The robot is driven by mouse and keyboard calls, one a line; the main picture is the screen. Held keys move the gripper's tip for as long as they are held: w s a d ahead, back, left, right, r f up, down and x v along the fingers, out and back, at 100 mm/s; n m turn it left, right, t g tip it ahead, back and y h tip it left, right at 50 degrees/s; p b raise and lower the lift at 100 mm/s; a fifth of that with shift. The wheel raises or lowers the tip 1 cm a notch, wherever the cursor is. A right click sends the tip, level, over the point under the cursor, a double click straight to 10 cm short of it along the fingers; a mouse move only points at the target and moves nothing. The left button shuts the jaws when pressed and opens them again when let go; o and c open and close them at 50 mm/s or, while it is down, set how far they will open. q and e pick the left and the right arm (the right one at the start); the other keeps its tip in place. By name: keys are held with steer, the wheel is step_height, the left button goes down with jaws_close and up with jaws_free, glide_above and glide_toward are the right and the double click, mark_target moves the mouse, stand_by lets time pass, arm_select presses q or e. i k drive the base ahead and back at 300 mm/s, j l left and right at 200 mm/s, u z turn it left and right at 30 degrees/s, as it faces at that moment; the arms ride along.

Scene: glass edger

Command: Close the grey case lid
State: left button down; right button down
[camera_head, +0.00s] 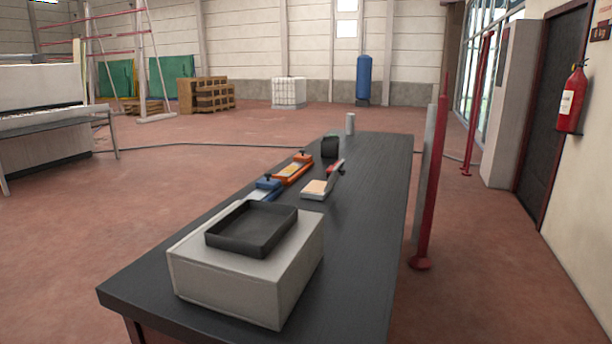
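A light grey box-shaped case (240,287) stands on the near end of the dark workbench (368,230). A shallow black open tray (252,228) rests on top of it, towards its far left part, and looks empty. The tray covers much of the case's top, and the visible top around it looks flat. I cannot make out a separate raised lid or a hinge. Neither of my grippers is in view.
Behind the case on the bench are a blue tool (265,190), an orange tool (293,168), a small block-like item (316,189), a black roll (330,147) and a grey cylinder (350,123). A red post (431,190) stands right of the bench. Bench space right of the case is clear.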

mark_target(335, 173)
steer(key=i+l+u, duration=0.1)
steer(key=l+u, duration=0.25)
steer(key=i+l+u, duration=0.1)
steer(key=l+u, duration=0.65)
steer(key=j, duration=0.1)
